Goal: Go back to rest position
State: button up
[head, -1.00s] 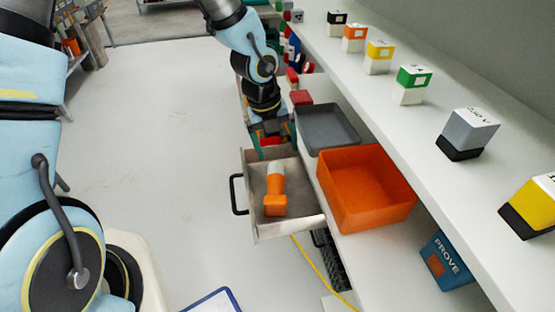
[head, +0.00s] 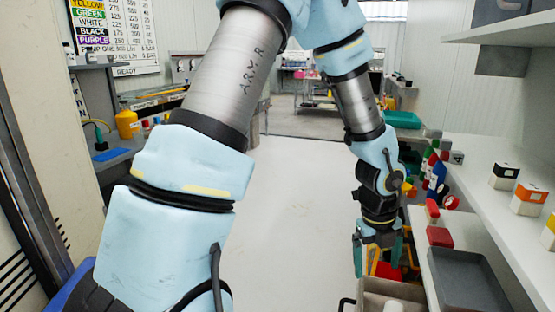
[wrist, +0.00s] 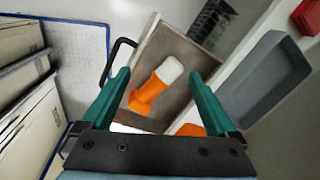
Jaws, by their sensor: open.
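My gripper (head: 377,252) hangs at the lower right of the head view, pointing down above the back of an open drawer (head: 392,288). Its two green fingers are apart with nothing held between them, and they show in the wrist view (wrist: 160,98). In the wrist view an orange and white tool (wrist: 152,88) lies inside the drawer (wrist: 196,50), beyond the fingertips and apart from them. In the head view only the tool's pale end shows at the bottom edge. My arm reaches across the middle of the head view.
A grey tray (head: 466,278) and red boxes (head: 440,237) stand on the bench right of the drawer. A cluttered workbench (head: 112,160) stands at left. The floor (head: 290,215) between is clear.

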jog(key=w+a+r+n+t+y+p, duration=0.1)
jog(key=w+a+r+n, duration=0.2)
jog(key=a+n, duration=0.55)
jog(key=w+a+r+n, duration=0.4)
jog(key=a+n, duration=0.4)
jog(key=a, duration=0.1)
jog(key=s+a+r+n, duration=0.1)
jog(key=a+r+n, duration=0.1)
jog(key=a+n, duration=0.4)
jog(key=s+a+r+n+p, duration=0.1)
jog(key=a+r+n, duration=0.2)
jog(key=a+n, duration=0.4)
jog(key=n, duration=0.4)
jog(key=shift+s+a+y, duration=0.3)
jog(key=shift+o, duration=0.6)
